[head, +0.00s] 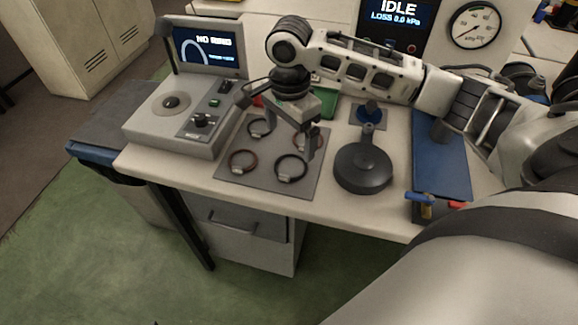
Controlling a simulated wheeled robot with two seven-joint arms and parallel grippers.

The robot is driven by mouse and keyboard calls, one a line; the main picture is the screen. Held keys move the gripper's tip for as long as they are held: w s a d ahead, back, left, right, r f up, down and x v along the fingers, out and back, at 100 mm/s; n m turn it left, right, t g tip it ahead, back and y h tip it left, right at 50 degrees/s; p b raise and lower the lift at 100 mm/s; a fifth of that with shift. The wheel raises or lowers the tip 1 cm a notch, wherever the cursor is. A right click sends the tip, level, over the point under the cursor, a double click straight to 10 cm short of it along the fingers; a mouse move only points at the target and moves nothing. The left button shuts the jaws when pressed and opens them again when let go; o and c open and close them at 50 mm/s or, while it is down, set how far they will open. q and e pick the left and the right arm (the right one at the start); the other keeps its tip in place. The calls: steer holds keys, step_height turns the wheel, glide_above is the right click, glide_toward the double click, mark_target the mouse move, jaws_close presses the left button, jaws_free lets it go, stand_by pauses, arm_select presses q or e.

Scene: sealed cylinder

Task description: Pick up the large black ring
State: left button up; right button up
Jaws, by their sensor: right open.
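A grey mat (266,178) on the bench holds several rings with small tags. One black ring (291,169) lies at the front right of the mat and looks the larger of the two black ones. The other black ring (260,128) lies at the back left. A reddish-brown ring (243,162) lies at the front left. A brownish ring at the back right is partly hidden by my right gripper (304,146). That gripper points down, open and empty, over the right side of the mat, just behind the front-right black ring. My left gripper is not in view.
A grey device (150,127) with a screen stands left of the mat. A dark round lidded object (362,168) with a handle stands close to the right. A blue mat (441,160) lies further right. A pressure gauge (474,25) and an IDLE display (394,20) are behind.

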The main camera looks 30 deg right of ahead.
mark_target(289, 169)
step_height(289, 169, down, 8)
steer(key=shift+r, duration=0.1)
stand_by(0.4)
steer(key=c, duration=1)
